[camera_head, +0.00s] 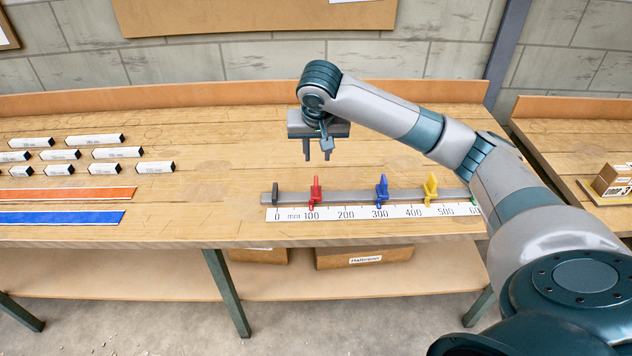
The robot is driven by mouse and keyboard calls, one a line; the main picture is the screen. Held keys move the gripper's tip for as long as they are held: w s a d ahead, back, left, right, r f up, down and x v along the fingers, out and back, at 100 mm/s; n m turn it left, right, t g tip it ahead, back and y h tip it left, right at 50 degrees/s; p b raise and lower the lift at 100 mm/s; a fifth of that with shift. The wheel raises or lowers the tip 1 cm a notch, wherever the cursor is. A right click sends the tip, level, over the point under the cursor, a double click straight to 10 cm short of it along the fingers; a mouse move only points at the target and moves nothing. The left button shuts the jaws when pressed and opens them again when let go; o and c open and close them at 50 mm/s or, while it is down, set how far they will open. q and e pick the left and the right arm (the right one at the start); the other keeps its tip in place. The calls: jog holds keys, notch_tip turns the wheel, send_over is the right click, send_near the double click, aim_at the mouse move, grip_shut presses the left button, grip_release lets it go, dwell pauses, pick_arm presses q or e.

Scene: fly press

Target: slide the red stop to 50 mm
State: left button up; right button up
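The red stop (315,192) sits on the grey rail (348,197), with its pointer close to the 100 mark of the white scale (350,213). The blue stop (382,190) is near 300 and the yellow stop (431,188) near 450. A dark end piece (275,193) stands at the rail's left end near 0. My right gripper (317,158) hangs above the bench behind the rail, near the red stop in the picture, not touching it. Its two fingers point down and are apart, with nothing between them. My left gripper is not in view.
Several white labelled blocks (95,139) lie at the left of the bench, behind an orange strip (80,194) and a blue strip (62,217). A small green part (474,201) shows at the rail's right end, partly hidden by my arm. The bench middle is clear.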

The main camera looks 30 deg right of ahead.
aim_at(316, 180)
jog(key=shift+f, duration=0.1)
jog(key=p+x, duration=0.3)
jog(key=x, duration=1.4)
jog(key=shift+f+p, duration=0.15)
jog(key=shift+p, duration=0.2)
jog(key=shift+c, duration=0.3)
grip_shut()
